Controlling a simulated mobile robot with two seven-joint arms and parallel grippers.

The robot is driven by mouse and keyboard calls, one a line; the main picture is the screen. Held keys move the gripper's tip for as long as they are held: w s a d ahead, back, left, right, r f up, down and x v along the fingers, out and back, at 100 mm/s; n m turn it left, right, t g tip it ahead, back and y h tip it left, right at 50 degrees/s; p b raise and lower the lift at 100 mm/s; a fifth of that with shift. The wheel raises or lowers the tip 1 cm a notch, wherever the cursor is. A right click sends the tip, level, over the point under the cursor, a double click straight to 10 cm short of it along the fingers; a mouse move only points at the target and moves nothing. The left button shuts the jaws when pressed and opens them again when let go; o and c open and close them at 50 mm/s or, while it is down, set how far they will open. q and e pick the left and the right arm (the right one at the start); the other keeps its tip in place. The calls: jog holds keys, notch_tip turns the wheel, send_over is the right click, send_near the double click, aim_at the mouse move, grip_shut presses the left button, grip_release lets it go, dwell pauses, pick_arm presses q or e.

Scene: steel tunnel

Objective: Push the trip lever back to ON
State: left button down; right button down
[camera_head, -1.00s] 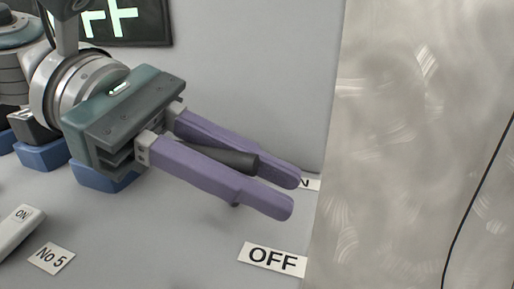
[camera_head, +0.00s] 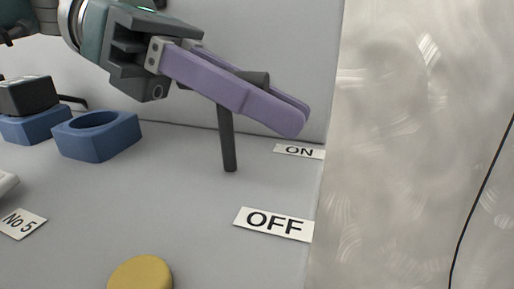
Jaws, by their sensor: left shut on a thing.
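The trip lever is a dark post (camera_head: 228,142) rising nearly upright from the grey panel, with a dark crosswise handle at its top. A white ON label (camera_head: 299,151) lies to the right of the post's foot, farther back. A white OFF label (camera_head: 273,223) lies nearer to me. My left gripper (camera_head: 290,113) comes in from the upper left, its purple fingers closed on the handle, part of which shows behind the near finger. The near finger hides much of the far one. My right gripper is not in view.
A blue block with a round hole (camera_head: 98,136) and a blue block under a black piece (camera_head: 32,129) stand at left. A yellow round knob (camera_head: 141,273) sits at the bottom. A brushed metal wall (camera_head: 415,150) closes the right side.

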pick_arm(q)
jog(key=shift+w+d+f+n+g+b, duration=0.15)
jog(key=shift+w+n+g+b, duration=0.15)
jog(key=shift+w+n+b, duration=0.15)
jog(key=shift+r, duration=0.2)
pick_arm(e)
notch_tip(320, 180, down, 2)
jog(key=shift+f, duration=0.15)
pick_arm(q)
jog(key=c, duration=0.8)
grip_release()
jog(key=shift+r, duration=0.1)
notch_tip(320, 180, up, 20)
jog(key=p, duration=0.4)
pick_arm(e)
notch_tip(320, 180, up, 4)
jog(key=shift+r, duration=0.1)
pick_arm(q)
jog(key=shift+c, duration=0.2)
